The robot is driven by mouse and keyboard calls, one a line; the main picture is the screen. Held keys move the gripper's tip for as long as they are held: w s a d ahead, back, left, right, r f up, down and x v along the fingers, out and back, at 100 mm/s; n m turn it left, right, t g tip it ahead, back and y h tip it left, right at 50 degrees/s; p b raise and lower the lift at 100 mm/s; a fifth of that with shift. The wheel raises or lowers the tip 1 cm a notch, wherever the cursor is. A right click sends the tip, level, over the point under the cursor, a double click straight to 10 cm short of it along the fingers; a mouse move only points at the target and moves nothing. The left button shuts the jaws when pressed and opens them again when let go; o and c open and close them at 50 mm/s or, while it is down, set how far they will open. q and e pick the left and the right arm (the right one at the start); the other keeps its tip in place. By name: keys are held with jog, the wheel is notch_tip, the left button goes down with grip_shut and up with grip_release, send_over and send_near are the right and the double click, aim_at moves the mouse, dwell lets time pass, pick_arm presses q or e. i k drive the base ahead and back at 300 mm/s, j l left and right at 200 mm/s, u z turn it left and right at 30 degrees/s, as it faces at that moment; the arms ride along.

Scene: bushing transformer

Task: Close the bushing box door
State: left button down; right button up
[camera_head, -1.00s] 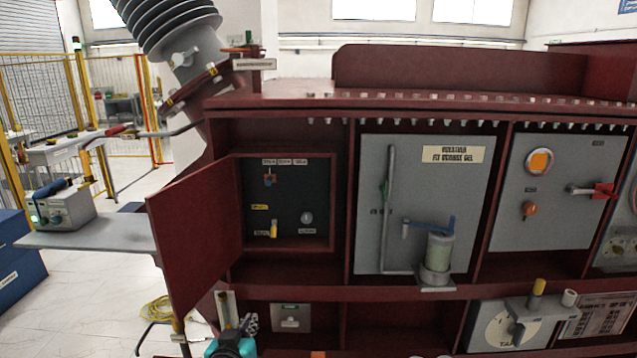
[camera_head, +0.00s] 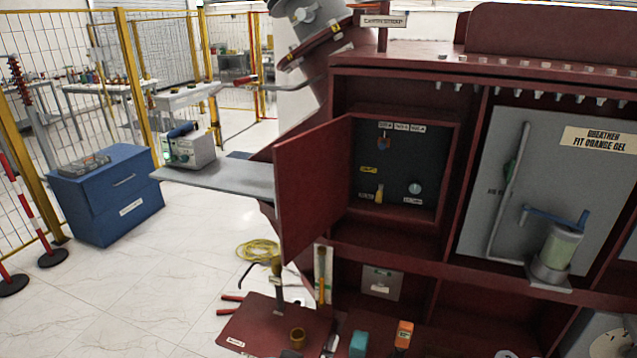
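The bushing box door (camera_head: 312,185) is a plain dark red panel. It stands open, swung out to the left of the box from the box's left edge. The bushing box (camera_head: 446,200) is a dark red frame around a dark panel, which carries small labels, a yellow piece and a round knob. The inside of the box is in plain view, with nothing in the doorway. Neither of my grippers shows in the head view.
A grey shelf (camera_head: 225,180) with a small device (camera_head: 190,148) lies left of the door. Below are a red tray (camera_head: 268,325), a teal item (camera_head: 358,344) and an orange item (camera_head: 403,336). The floor (camera_head: 150,265) at left is mostly clear.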

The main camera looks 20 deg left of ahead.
aim_at(309, 182)
jog(key=j+z, duration=0.3)
jog(key=j, duration=0.5)
jog(key=j+z, duration=0.3)
jog(key=j, duration=0.5)
jog(key=k+j+z, duration=0.1)
jog(key=j+z, duration=0.15)
jog(key=j, duration=0.55)
jog(key=i+j+z, duration=0.1)
jog(key=i+j, duration=0.05)
jog(key=j, duration=0.1)
